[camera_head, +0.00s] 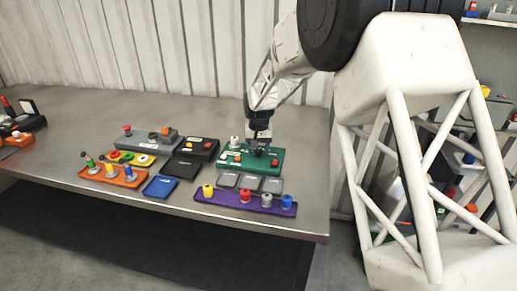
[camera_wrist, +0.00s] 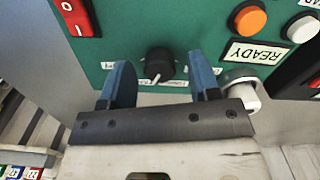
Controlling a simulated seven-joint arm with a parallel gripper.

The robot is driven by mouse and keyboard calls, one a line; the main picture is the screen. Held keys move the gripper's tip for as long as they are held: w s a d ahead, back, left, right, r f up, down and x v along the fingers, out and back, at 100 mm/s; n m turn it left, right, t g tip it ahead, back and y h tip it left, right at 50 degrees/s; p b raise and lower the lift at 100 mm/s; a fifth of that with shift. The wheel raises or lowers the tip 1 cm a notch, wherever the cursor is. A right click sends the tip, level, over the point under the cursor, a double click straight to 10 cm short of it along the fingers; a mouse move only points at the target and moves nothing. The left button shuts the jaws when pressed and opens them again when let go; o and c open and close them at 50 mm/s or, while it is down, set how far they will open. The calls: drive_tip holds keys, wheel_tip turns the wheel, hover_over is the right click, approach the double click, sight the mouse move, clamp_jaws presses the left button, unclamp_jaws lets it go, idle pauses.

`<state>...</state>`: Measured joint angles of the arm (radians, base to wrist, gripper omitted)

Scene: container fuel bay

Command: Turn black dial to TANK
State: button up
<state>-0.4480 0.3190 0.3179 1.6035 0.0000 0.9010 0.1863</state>
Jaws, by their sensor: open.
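The black dial (camera_wrist: 159,62) is on a green panel (camera_wrist: 190,25) in the wrist view. It is a round knob with a white pointer mark aimed down and slightly left in the picture. My gripper (camera_wrist: 161,72) is open, with one blue finger on each side of the dial and gaps between. Small white labels sit around the dial; they are partly hidden by the fingers and I cannot read them. In the head view my gripper (camera_head: 259,138) is over the green panel (camera_head: 272,169), pointing down, and hides much of the dial.
On the panel are a red switch (camera_wrist: 73,15), an orange button (camera_wrist: 250,20), a READY label (camera_wrist: 256,53) and a white knob (camera_wrist: 243,92) close to the right finger. A purple panel (camera_head: 222,199) and grey plates lie in front; a black box (camera_head: 197,148) stands left.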

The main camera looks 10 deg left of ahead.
sight(259, 150)
drive_tip(key=shift+r, duration=0.1)
drive_tip(key=shift+r, duration=3.8)
